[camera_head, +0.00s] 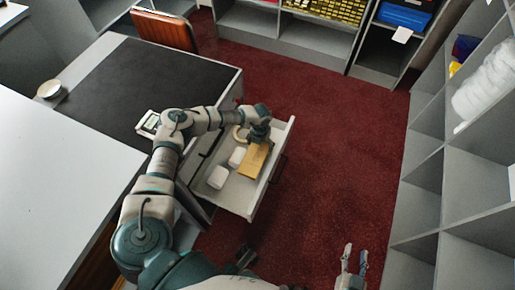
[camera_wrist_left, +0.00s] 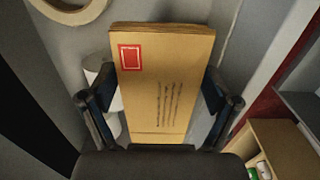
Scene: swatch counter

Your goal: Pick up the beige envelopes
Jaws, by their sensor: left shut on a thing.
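The beige envelopes (camera_head: 252,161) form a stack with a red stamp-like square and dark print, seen large in the left wrist view (camera_wrist_left: 165,75). They are at the open drawer (camera_head: 240,205), near its right side. My left gripper (camera_head: 259,137) reaches over the drawer from the left and is shut on the stack. In the left wrist view its fingers (camera_wrist_left: 158,98) press against both long sides of the stack. Whether the stack touches the drawer floor is not clear. My right gripper (camera_head: 354,254) is over the red carpet, empty, its fingers apart.
Two white items (camera_head: 217,177) and a tape roll (camera_head: 240,134) lie in the drawer beside the envelopes. A dark-topped desk (camera_head: 110,85) and white counter (camera_head: 50,190) are at left. Grey shelves (camera_head: 425,150) stand right. Carpet (camera_head: 330,140) between is clear.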

